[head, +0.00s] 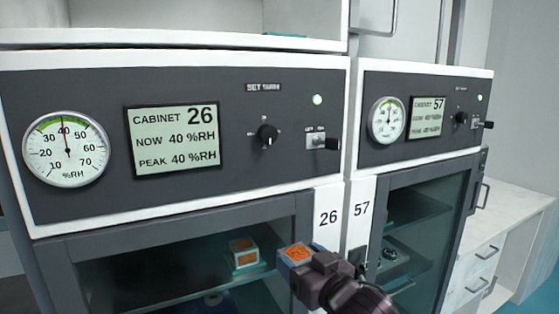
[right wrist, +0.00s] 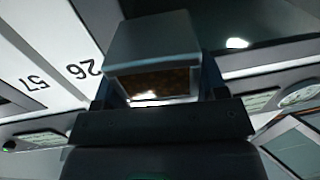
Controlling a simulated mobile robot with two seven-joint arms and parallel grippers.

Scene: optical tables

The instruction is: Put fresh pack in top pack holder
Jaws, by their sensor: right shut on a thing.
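My right gripper (head: 305,268) is shut on a small pack (head: 295,252) with an orange top face, in front of the right side of cabinet 26. In the right wrist view the held pack (right wrist: 155,45) is a grey box with a brown-orange face, between the fingers. A second white pack (head: 243,246) with orange faces shows through the dark front of cabinet 26, on a teal holder (head: 247,266) at a shelf. I cannot tell whether glass lies between it and the held pack. My left gripper is not in view.
Cabinet 26's panel (head: 75,205) has a dial (head: 66,149), a display (head: 174,138) reading 40 %RH now and peak, a knob (head: 267,135) and a lever switch (head: 322,142). Cabinet 57 (head: 425,171) stands close on the right. A white drawer counter (head: 510,205) lies beyond.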

